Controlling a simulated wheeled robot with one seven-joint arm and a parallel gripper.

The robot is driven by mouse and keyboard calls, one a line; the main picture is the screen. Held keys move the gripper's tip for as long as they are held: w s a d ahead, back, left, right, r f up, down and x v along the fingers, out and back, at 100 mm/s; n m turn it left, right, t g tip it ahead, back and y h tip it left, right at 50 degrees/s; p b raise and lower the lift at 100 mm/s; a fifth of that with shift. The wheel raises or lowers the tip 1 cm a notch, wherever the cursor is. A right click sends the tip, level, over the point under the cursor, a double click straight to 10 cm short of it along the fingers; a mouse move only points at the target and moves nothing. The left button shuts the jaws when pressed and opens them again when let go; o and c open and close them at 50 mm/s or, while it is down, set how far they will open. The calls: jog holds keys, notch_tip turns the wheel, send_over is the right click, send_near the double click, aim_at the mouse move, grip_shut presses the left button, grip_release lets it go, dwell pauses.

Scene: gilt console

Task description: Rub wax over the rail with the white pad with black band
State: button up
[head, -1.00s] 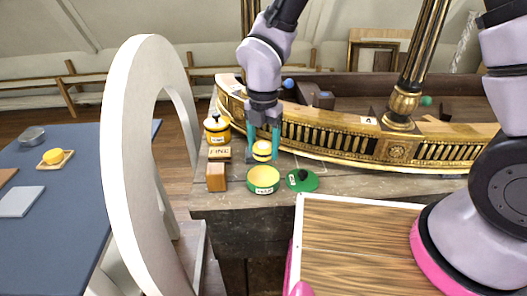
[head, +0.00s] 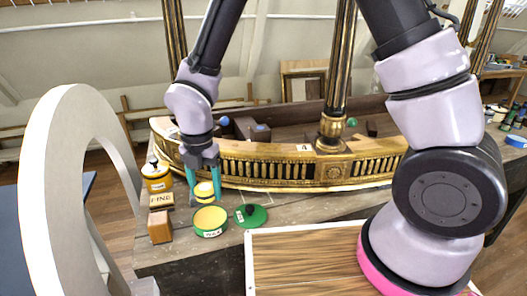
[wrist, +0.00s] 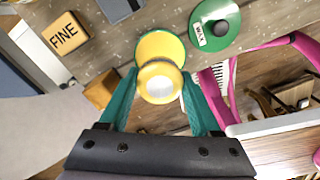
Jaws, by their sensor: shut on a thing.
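My gripper (head: 204,190) points down with its teal fingers on both sides of the pad (head: 204,194) and is shut on it. The pad looks pale yellow-white with a dark band. In the wrist view the pad (wrist: 160,84) shows end-on between the fingers, with a whitish centre. The green wax tin (head: 210,233) stands open with yellow wax inside, just below and in front of the pad; I cannot tell whether they touch. The gilt rail (head: 270,168), curved and fluted, runs along the console behind the gripper and to its right.
The green lid (head: 251,215) with a black knob lies right of the tin. A FINE block (head: 160,200), a wooden block (head: 160,228) and an amber jar (head: 156,178) stand left. A gilt column (head: 335,100) rises from the rail. A white ring-shaped frame (head: 40,200) stands at left.

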jog(key=shift+w, duration=0.1)
jog(key=w+d+r+m, duration=0.4)
jog(key=w+d+r, duration=0.2)
jog(key=d, duration=0.4)
jog(key=w+d+r+m, duration=0.5)
jog(key=w+d, duration=0.3)
jog(key=d, duration=0.2)
jog(key=shift+r, duration=0.75)
